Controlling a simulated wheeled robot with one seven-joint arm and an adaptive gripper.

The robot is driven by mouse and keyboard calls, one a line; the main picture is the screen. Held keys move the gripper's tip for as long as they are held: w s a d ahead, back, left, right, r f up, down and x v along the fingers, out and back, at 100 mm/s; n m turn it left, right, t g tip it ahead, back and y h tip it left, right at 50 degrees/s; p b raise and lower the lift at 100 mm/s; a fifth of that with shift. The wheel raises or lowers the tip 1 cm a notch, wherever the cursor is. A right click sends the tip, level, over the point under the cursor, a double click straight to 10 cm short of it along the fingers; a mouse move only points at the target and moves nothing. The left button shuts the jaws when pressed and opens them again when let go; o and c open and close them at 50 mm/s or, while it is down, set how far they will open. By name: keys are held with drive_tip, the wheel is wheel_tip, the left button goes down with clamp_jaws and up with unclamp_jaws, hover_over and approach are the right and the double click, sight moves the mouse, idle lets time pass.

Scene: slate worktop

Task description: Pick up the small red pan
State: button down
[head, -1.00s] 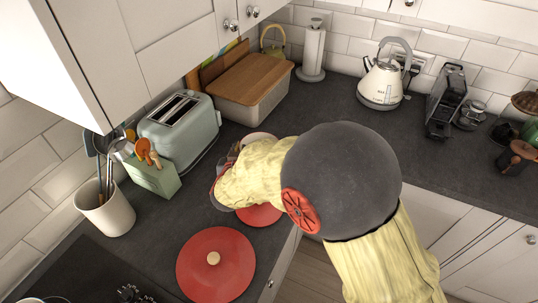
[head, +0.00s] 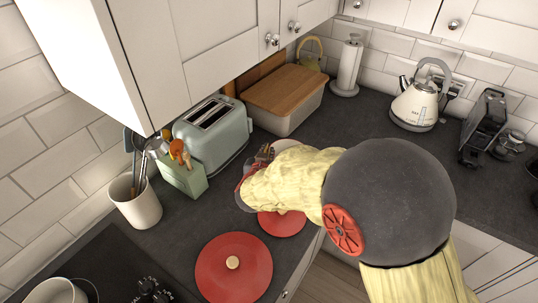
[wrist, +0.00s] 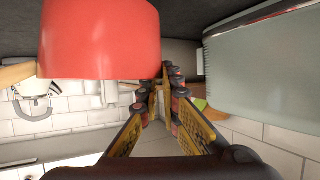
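Two red round pieces of cookware stand on the dark worktop in the head view. The smaller one, the small red pan (head: 283,224), is partly hidden by my arm. The larger one (head: 234,268) has a pale wooden knob. In the wrist view, which is upside down, the small red pan (wrist: 100,40) fills the upper left, with a wooden handle-like part at its left. My gripper (wrist: 168,78) has its fingertips by the pan's right edge in that view. A narrow gap shows between the fingers and nothing is in it. In the head view my gripper (head: 262,160) is mostly hidden.
A green toaster (head: 213,135) stands close to my gripper. A green block with orange-handled tools (head: 185,178) and a utensil crock (head: 135,203) stand left. A wooden-lidded bin (head: 284,95) and a kettle (head: 416,103) are behind. A cupboard (head: 110,55) overhangs the left.

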drive_tip(key=s+d+r+p, duration=0.2)
drive_tip(key=s+r+p, duration=0.3)
drive_tip(key=s+r, duration=0.4)
drive_tip(key=s, duration=0.4)
drive_tip(key=shift+s+d+r, duration=0.35)
drive_tip(key=shift+s, duration=0.05)
